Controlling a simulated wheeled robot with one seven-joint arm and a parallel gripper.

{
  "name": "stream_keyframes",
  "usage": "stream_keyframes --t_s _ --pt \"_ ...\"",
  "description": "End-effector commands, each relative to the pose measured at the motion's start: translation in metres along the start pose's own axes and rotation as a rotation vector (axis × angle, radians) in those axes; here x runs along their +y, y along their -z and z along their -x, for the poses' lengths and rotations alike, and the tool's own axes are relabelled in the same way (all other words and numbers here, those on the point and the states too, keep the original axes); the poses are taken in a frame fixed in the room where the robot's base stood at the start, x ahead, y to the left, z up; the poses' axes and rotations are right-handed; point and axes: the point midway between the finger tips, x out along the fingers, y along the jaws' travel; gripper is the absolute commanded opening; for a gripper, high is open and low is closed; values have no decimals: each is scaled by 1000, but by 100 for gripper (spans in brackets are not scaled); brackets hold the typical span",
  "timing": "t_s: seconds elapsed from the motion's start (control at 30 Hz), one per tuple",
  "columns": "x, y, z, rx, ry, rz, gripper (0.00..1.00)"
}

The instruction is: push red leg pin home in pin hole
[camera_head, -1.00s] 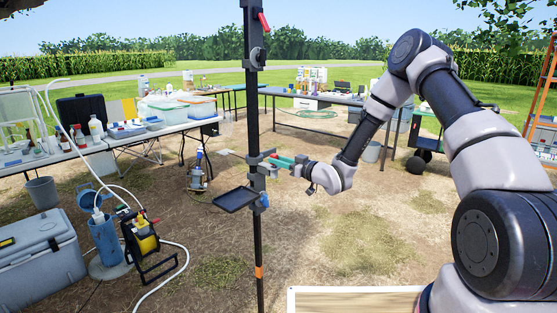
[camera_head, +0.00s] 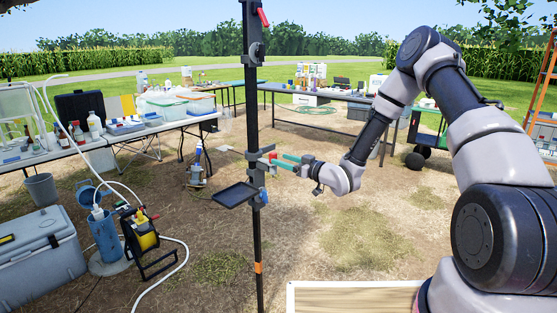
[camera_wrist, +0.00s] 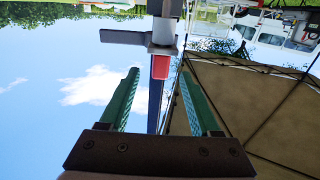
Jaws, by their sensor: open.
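The red leg pin (camera_head: 271,155) shows at the grey bracket (camera_head: 257,157) on the dark upright post (camera_head: 253,110). In the wrist view the red pin (camera_wrist: 160,67) sticks out from the grey bracket (camera_wrist: 163,45), in line with the gap between my fingers. My gripper (camera_head: 281,161) is at the right side of the bracket. In the wrist view my gripper (camera_wrist: 160,74) is open, its green fingers apart on either side of the pin, with space between. The pin hole is hidden by the bracket, so I cannot tell how deep the pin sits.
A small dark tray (camera_head: 236,195) is fixed to the post below the bracket. Another red part (camera_head: 264,21) shows higher on the post. A pale board edge (camera_head: 350,286) lies below. Tables with gear stand behind; the ground right of the post is open.

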Motion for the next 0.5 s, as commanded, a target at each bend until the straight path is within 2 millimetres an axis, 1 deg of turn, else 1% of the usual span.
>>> stream_keyframes --t_s 0.03,0.1,0.3,0.4,0.5 --pt "2 0 12 -2 -3 -2 64" --pt "1 0 27 -2 -3 -3 64" --pt "1 -1 62 -1 -2 -1 64" --pt "0 -1 73 -1 -1 -2 64" --pt "0 0 78 -1 -1 -1 64"
